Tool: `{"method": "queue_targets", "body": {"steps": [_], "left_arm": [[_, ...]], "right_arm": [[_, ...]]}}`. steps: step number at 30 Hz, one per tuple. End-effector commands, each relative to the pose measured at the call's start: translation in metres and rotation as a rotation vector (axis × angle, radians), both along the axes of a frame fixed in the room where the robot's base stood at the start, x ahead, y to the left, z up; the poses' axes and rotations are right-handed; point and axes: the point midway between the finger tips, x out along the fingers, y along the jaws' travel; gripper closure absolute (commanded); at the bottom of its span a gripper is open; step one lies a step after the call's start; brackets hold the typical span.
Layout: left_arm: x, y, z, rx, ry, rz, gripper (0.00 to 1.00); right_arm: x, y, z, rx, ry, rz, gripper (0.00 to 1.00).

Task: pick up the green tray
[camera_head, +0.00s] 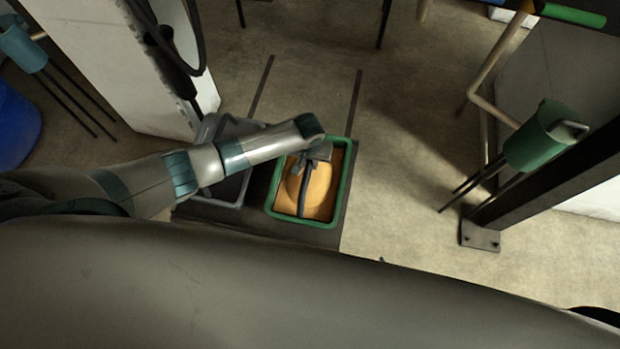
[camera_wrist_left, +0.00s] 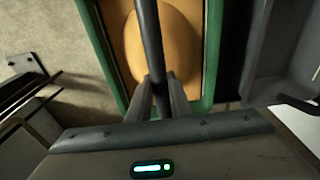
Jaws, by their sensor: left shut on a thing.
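The green tray (camera_head: 346,182) has a green rim and an orange-tan inside with a rounded shape. A dark bar (camera_head: 304,195) runs lengthwise over its middle like a handle. My left gripper (camera_head: 312,160) is over the tray, its arm coming in from the left. In the left wrist view, the fingers (camera_wrist_left: 160,90) are closed around the dark bar (camera_wrist_left: 149,40), with the tray's green rim (camera_wrist_left: 213,50) on both sides. I cannot tell if the tray is clear of the surface below. My right gripper is not in view.
A grey tray (camera_head: 215,203) stands just left of the green one, partly hidden by my left arm. A green cylinder on thin legs (camera_head: 535,140) and a dark post (camera_head: 560,165) stand at the right. A blue drum (camera_head: 15,125) is at far left. Floor right of the tray is open.

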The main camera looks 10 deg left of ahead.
Motion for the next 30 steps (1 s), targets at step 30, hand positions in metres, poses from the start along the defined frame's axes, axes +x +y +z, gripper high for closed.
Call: {"method": "queue_targets", "body": {"steps": [30], "left_arm": [[0.0027,-0.0014,0.0055,-0.004,-0.005,0.0,1.0]], "right_arm": [[0.005,0.0056,0.0029,0.008,-0.005,-0.003,0.69]]}}
